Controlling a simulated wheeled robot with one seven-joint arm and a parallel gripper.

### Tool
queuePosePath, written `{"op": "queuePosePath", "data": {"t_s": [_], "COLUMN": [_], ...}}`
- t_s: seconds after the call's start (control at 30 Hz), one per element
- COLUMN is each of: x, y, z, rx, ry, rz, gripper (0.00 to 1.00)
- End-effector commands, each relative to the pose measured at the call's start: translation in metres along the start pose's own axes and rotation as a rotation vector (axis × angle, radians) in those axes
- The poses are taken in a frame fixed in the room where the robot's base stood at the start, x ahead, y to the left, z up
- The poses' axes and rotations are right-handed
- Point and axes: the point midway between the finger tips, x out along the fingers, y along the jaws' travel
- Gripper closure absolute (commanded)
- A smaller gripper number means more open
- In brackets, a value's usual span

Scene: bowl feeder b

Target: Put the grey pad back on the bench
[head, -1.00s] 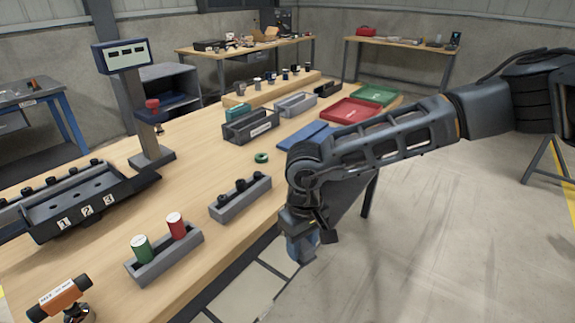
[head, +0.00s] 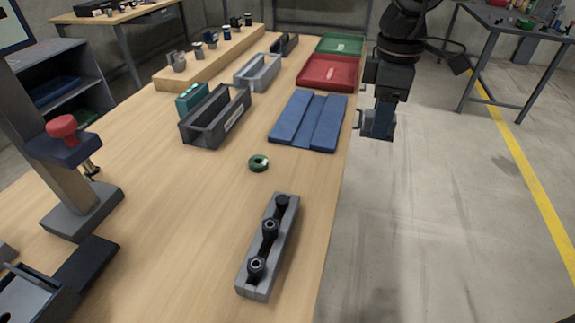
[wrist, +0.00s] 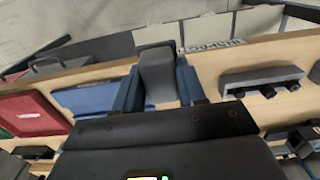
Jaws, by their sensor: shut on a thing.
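My gripper (head: 378,124) hangs over the floor just off the bench's right edge, level with the blue mat. In the wrist view its two blue fingers are shut on a dark grey block, which I take to be the grey pad (wrist: 157,70). The pad sits between the fingertips; its lower part is hidden by the gripper body. In the head view I cannot make the pad out clearly. The wooden bench (head: 205,215) runs along the left and middle of the head view.
A folded blue mat (head: 310,120) lies near the bench edge beside my gripper. Red (head: 330,85) and green (head: 340,44) trays lie beyond it. A green ring (head: 258,163) and a grey holder with black knobs (head: 258,285) are nearer. Bare wood surrounds the ring.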

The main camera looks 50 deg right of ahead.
Motion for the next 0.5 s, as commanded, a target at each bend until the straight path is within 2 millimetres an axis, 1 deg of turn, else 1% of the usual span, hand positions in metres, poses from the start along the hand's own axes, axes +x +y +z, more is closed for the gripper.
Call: {"op": "queuePosePath", "data": {"t_s": [0.07, 0.17, 0.5], "x": [0.001, 0.009, 0.05], "y": [-0.002, -0.007, -0.03], "z": [-0.001, -0.015, -0.081], "rx": [-0.006, -0.011, -0.009], "ry": [0.001, 0.002, 0.002], "rz": [-0.001, -0.003, -0.004], "gripper": [0.95, 0.95, 0.95]}}
